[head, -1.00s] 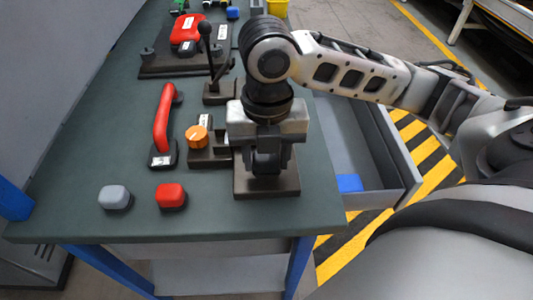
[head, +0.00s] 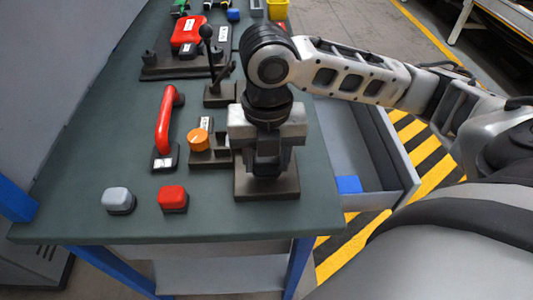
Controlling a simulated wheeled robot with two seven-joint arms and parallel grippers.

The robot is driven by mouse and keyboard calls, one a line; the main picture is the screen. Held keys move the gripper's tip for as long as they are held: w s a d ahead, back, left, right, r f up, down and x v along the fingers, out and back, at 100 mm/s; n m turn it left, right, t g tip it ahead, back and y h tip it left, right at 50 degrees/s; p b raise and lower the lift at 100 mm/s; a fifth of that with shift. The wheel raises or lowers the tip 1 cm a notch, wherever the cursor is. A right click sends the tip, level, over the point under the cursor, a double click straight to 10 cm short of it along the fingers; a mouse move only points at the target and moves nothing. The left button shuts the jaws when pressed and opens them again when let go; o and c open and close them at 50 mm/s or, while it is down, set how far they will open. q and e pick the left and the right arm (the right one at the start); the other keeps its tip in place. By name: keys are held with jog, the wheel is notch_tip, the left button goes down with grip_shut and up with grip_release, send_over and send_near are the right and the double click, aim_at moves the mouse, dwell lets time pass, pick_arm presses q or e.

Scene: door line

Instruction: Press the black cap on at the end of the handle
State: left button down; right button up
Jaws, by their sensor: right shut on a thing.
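The red handle (head: 164,128) stands on the left part of the green bench top, with a black end piece at its far end and a black labelled foot (head: 164,163) at its near end. My right gripper (head: 266,165) points down over a dark brown base plate (head: 267,192), to the right of the handle and apart from it. It is shut on a dark thing, mostly hidden by the gripper itself; I cannot tell whether this is the black cap. No loose black cap is clearly visible elsewhere. My left gripper is out of view.
An orange knob (head: 198,139) sits just left of my right gripper. Behind it is an upright lever (head: 207,60). Grey (head: 118,200) and red (head: 172,198) blocks stand near the front edge. An open drawer (head: 357,150) holding a blue block (head: 349,184) is at the right.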

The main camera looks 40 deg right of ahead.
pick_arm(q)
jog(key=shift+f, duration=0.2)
pick_arm(e)
jog(key=shift+f, duration=0.6)
dwell(0.7)
jog(key=o, duration=1)
jog(key=shift+o, duration=0.2)
pick_arm(q)
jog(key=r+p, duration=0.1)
jog(key=p, duration=0.3)
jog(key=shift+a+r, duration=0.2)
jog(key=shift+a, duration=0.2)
pick_arm(e)
notch_tip(320, 180, up, 16)
